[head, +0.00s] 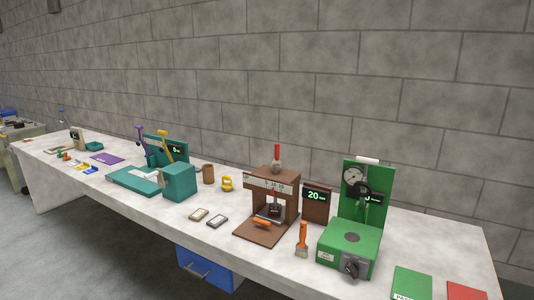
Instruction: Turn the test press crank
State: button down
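Two press-like devices stand on the right half of the bench, and I cannot tell for sure which one is the test press. The brown device (285,182) has a white scale strip, a dark block inside its frame and a red upright handle (277,152) on a grey hub on top. The green device (345,245) has an upright back panel with a round dial gauge (353,175), dark parts beside it, a white bar on top and a dark knob or crank (354,267) low on its front. My gripper is not in view.
The long pale bench (225,238) runs along a block wall. A brown display reading 20 (315,203) and an orange-handled brush (302,240) sit between the devices. Teal equipment (179,182) stands left. Green (411,283) and red (466,290) plates lie right. A blue drawer unit (207,269) is below.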

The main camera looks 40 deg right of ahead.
aim_at(276, 166)
jog(key=z, duration=0.7)
jog(key=i, duration=1.25)
jog(key=z, duration=1.6)
jog(key=k, duration=0.15)
jog(key=u, duration=3.35)
